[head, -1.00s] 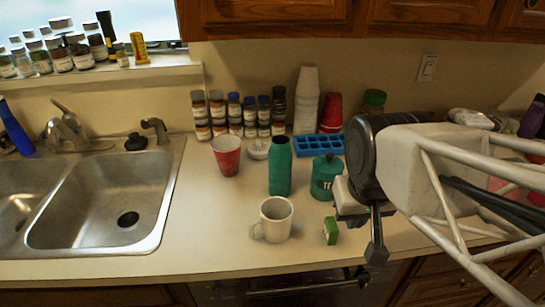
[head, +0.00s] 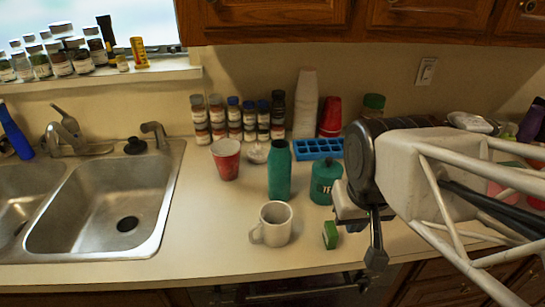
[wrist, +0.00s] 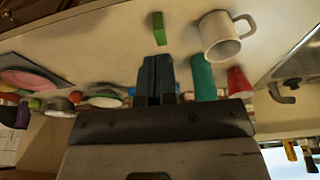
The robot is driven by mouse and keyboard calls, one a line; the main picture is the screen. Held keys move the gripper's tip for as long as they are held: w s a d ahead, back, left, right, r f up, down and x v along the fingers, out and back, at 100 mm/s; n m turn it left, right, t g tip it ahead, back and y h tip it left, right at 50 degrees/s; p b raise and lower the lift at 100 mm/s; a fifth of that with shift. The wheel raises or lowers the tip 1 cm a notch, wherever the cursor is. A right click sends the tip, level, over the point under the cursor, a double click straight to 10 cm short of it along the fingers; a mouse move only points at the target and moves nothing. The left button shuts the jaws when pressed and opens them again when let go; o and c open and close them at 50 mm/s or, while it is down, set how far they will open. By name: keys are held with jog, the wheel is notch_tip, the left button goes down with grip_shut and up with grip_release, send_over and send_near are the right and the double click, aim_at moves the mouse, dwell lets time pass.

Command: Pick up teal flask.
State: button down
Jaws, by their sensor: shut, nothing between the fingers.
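The teal flask (head: 279,174) stands upright on the counter behind the white mug, with a dark cap. In the wrist view the flask (wrist: 203,80) shows just right of my fingers, its lower part in the picture cut off by the gripper body. My gripper (head: 376,258) is right of the flask in the head view, clearly apart from it. In the wrist view the two dark fingers of my gripper (wrist: 157,72) are together with nothing between them.
A white mug (head: 272,226) and a small green box (head: 330,235) stand in front. A teal canister (head: 323,184) is close right of the flask, a red cup (head: 226,160) to its left. A blue tray (head: 318,149) and jars line the back. The sink (head: 110,205) is left.

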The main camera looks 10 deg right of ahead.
jog(key=c, duration=1.8)
grip_release()
jog(key=o, duration=1.7)
jog(key=shift+o, duration=0.2)
jog(key=shift+w, duration=0.1)
